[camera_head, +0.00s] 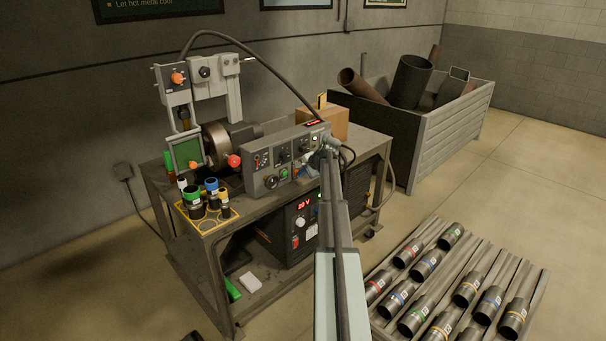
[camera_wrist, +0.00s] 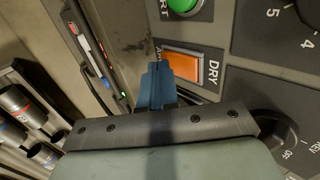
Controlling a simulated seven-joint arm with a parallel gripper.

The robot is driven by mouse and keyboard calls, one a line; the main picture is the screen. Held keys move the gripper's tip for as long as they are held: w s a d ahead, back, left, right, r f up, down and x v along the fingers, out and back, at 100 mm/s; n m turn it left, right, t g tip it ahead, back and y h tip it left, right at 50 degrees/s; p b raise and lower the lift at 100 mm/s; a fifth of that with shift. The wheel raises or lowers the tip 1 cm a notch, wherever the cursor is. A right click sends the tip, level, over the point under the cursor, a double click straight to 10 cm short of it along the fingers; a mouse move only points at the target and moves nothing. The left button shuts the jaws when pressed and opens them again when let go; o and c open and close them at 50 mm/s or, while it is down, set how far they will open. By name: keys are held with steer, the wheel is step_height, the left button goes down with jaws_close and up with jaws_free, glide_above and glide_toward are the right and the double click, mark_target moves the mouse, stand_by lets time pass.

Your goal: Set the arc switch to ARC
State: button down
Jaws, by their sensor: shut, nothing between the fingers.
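The arc switch (camera_wrist: 184,65) is an orange rocker on the grey control panel (camera_head: 262,181). In the wrist view, the word DRY stands by its right end. A label at its left end is mostly hidden by my fingers. My gripper (camera_wrist: 158,72) is shut and empty, its blue fingertips at the left end of the rocker. I cannot tell whether they touch it, or which way it is tipped.
In the wrist view, a green button (camera_wrist: 184,4) sits above the switch, a numbered dial (camera_wrist: 309,12) at upper right and a black knob (camera_wrist: 270,128) marked OFF at lower right. The panel stands on a metal bench (camera_head: 220,218), with a pipe rack (camera_head: 455,290) at right.

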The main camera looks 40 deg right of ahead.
steer(key=shift+w+f, duration=0.1)
steer(key=shift+w, duration=0.1)
stand_by(0.3)
steer(key=shift+r, duration=0.85)
steer(key=s+f+v, duration=0.2)
steer(key=v, duration=1.1)
steer(key=shift+r, duration=0.1)
